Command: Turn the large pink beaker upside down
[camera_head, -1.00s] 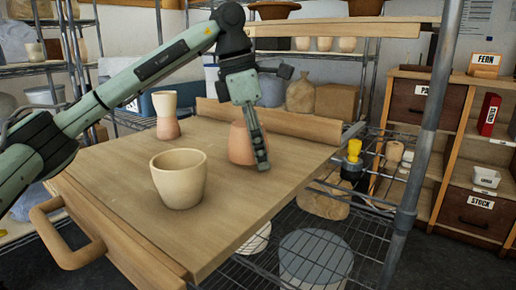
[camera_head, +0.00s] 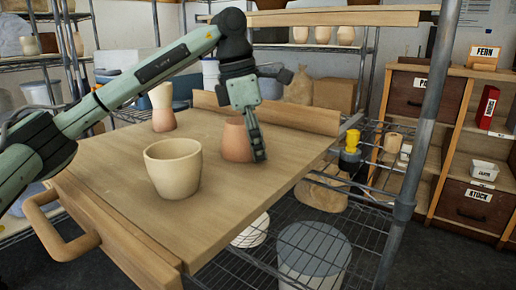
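A pink beaker (camera_head: 235,142) stands on the wooden board towards its right side. It looks narrower at the top than at the bottom, and its right side is hidden by my gripper. My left gripper (camera_head: 257,148) points down at the right side of this beaker, with its tips low near the board. Whether its fingers are spread or closed, and whether they touch the beaker, I cannot tell. A larger cream beaker (camera_head: 173,172) stands open side up at the front. At the back left, a cream beaker (camera_head: 161,95) sits on another pink beaker (camera_head: 164,121). My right gripper is not in view.
The wooden board (camera_head: 120,190) has a raised back ledge (camera_head: 280,112) and a handle (camera_head: 62,232) at the left. A metal shelf post (camera_head: 425,130) stands at the right. The board's front right is clear.

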